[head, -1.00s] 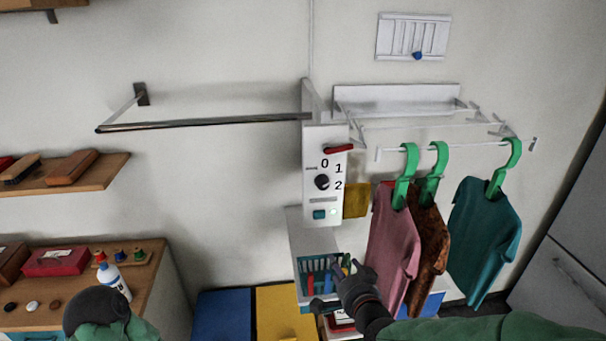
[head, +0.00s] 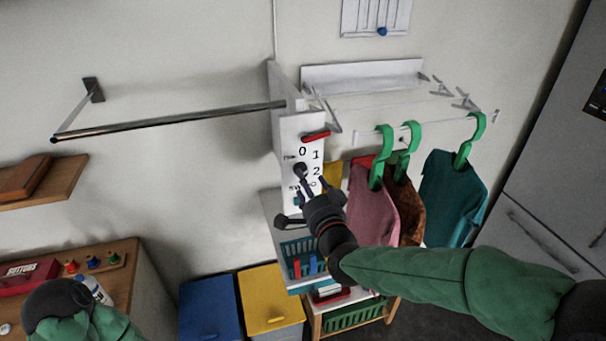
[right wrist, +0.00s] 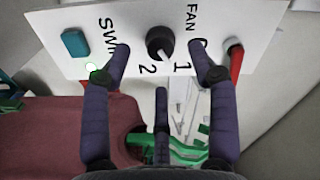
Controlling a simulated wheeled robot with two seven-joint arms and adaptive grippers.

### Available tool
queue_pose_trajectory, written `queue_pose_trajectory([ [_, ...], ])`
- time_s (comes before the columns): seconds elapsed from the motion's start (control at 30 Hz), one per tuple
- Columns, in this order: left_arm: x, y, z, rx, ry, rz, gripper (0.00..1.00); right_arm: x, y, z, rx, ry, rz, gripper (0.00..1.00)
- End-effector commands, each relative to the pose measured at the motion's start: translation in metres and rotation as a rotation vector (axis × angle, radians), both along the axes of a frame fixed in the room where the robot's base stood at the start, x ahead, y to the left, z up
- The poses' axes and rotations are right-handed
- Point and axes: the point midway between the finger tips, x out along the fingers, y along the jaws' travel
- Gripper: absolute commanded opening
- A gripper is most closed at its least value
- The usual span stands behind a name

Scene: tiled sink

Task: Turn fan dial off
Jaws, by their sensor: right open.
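The white fan panel (head: 291,138) hangs below the wall bracket in the head view, marked 0, 1 and 2. Its round black dial (right wrist: 160,43) is at the middle of the panel in the right wrist view. The dial's pale pointer mark points between the 1 and the 2. My right gripper (right wrist: 160,48) is open, its dark fingers spread on both sides of the dial; it does not clearly touch it. In the head view the right gripper (head: 309,188) is just below the dial (head: 300,170). My left gripper is not visible; only part of the left arm shows.
A pink shirt (head: 373,205) hangs close to the right gripper. A metal rail (head: 180,119) runs left of the panel.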

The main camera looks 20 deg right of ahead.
Motion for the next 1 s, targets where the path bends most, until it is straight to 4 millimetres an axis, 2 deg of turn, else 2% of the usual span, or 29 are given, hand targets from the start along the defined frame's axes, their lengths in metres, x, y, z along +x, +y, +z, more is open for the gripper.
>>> queue_pose_trajectory([
  [0.1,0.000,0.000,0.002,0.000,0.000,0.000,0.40,0.017,0.000,0.000,-0.001,0.001,0.000,0.59],
  [0.3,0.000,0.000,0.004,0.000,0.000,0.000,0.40,0.037,0.001,0.000,-0.001,0.000,0.001,0.59],
  [0.5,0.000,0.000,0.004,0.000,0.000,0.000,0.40,0.045,0.002,0.000,0.000,0.000,0.000,0.59],
  [0.77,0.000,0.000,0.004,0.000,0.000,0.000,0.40,0.046,0.002,0.000,-0.001,0.000,0.000,0.59],
  [0.97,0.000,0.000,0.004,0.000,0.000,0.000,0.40,0.045,0.002,0.000,-0.001,0.000,0.000,0.03],
  [1.0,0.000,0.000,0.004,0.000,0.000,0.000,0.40,0.045,0.002,0.000,-0.001,0.000,0.000,0.03],
])
